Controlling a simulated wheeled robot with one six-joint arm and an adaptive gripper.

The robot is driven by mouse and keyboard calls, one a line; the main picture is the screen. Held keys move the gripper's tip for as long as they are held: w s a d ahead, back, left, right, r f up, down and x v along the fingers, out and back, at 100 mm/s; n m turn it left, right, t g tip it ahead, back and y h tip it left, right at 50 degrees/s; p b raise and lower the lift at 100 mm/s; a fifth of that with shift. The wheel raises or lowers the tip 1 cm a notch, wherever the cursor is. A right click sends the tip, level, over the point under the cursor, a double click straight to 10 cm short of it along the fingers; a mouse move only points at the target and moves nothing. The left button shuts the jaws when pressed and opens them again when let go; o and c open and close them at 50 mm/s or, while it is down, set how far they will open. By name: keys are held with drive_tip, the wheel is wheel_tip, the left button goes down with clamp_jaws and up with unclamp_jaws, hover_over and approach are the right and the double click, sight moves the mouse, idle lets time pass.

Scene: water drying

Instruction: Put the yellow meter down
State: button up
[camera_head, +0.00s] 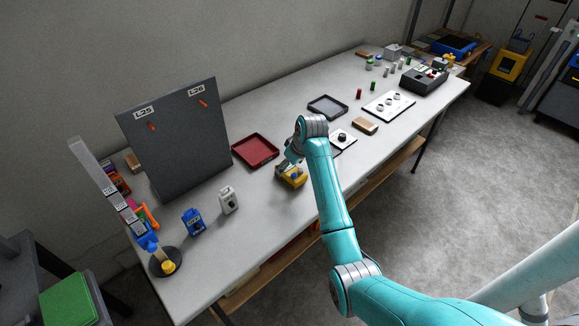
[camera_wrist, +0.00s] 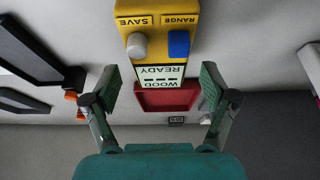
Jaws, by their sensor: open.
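The yellow meter (camera_head: 294,178) is on the near half of the white table, right of the red tray, and looks to rest on the tabletop. In the wrist view the meter (camera_wrist: 155,12) shows upside down, with a grey knob, a blue button and a display reading WOOD READY. My gripper (camera_wrist: 160,88) is open. Its two fingers are apart, one to each side of the display end, with visible gaps and no contact that I can see. In the head view my gripper (camera_head: 289,160) is right at the meter, and my wrist partly hides it.
A red tray (camera_head: 273,161) lies just left of the meter, and a dark grey tray (camera_head: 341,110) lies farther back. A white meter (camera_head: 228,199) and a blue meter (camera_head: 193,221) stand to the left before a grey panel (camera_head: 184,168). Bare table (camera_head: 245,243) lies in front.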

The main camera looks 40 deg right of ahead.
drive_tip(key=v, duration=1.1)
drive_tip(key=shift+r, duration=0.25)
drive_tip(key=shift+s, duration=0.1)
